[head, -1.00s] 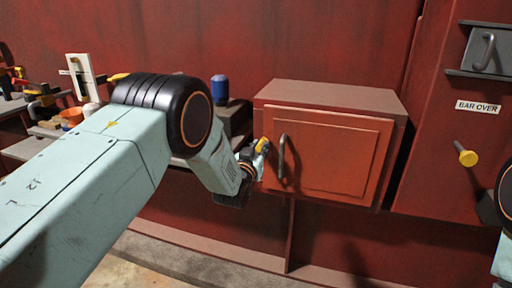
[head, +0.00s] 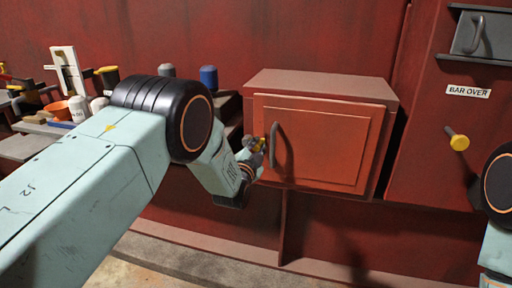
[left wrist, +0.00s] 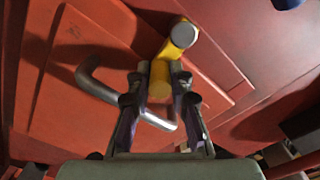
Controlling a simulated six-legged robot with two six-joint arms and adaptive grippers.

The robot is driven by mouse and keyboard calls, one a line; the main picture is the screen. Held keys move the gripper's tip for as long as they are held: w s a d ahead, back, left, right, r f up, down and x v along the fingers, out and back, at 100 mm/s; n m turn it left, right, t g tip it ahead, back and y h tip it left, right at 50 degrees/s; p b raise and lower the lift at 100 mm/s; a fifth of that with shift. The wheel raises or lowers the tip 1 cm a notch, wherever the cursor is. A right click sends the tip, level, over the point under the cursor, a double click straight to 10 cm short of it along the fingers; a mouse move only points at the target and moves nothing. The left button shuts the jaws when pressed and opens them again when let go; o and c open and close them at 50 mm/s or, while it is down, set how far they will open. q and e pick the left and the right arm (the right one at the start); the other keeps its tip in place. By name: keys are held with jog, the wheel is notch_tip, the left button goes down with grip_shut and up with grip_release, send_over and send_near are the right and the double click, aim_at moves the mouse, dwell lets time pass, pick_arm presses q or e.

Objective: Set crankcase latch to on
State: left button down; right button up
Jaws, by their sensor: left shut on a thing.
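The crankcase latch is a yellow piece with a grey round end; it shows in the left wrist view (left wrist: 181,38) at the edge of the red crankcase door (left wrist: 90,60). My left gripper (left wrist: 160,78) is shut on the yellow latch, with one finger on each side of it. In the head view my left gripper (head: 257,153) is at the left edge of the door (head: 325,140), beside its grey bar handle (head: 273,145). There the latch is small and mostly hidden by the fingers. The door looks closed. My right gripper is out of view.
Right of the box, a yellow-ended knob (head: 458,142) sticks out under a "BAR OVER" label (head: 468,91). My right arm shows at the right edge.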

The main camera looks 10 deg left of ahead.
pick_arm(q)
jog(key=shift+f+m, duration=0.4)
jog(key=shift+m, duration=0.4)
jog(key=c, duration=1.2)
grip_release()
jog(key=shift+s, duration=0.15)
jog(key=s, duration=1.1)
jog(key=shift+s+a, duration=0.2)
jog(key=shift+s, duration=0.2)
